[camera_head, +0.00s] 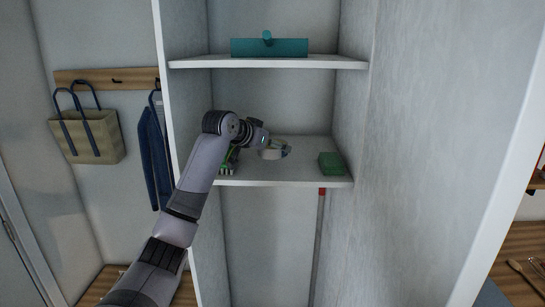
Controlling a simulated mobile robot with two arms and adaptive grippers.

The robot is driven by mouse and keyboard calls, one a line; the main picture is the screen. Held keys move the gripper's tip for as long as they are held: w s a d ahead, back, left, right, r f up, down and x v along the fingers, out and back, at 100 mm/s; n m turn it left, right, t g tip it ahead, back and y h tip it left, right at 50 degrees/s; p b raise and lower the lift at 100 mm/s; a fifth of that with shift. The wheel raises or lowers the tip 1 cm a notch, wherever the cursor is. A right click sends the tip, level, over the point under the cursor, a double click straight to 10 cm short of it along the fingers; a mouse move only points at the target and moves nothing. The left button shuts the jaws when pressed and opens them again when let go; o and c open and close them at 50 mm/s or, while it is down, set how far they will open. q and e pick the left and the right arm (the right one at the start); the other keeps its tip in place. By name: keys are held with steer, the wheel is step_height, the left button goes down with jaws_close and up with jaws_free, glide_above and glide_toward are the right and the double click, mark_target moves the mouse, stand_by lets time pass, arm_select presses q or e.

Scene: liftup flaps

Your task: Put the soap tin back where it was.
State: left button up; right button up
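My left arm reaches up from the bottom left into an open cabinet, and its gripper (264,139) is above the middle shelf (285,180). A small pale item with greenish parts (273,153) is right by the gripper's end; I cannot tell whether it is gripped or only beside it. A green block-like box (331,163) lies at the right of the same shelf, apart from the gripper. I cannot tell which of these is the soap tin. The fingers are too small and covered to read. My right gripper is not in view.
A green brush-like item (227,166) stands at the shelf's left, partly behind my arm. The upper shelf (270,63) holds a teal box (269,47). A red-tipped pole (318,245) stands below.

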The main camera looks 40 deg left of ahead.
mark_target(273, 169)
arm_select(q)
steer(key=f, duration=0.2)
steer(key=w+f+p, duration=0.1)
steer(key=f, duration=0.1)
steer(key=shift+f, duration=0.25)
steer(key=shift+s, duration=0.15)
steer(key=o, duration=1.1)
steer(key=shift+f, duration=0.15)
steer(key=shift+o, duration=0.7)
steer(key=o, duration=0.3)
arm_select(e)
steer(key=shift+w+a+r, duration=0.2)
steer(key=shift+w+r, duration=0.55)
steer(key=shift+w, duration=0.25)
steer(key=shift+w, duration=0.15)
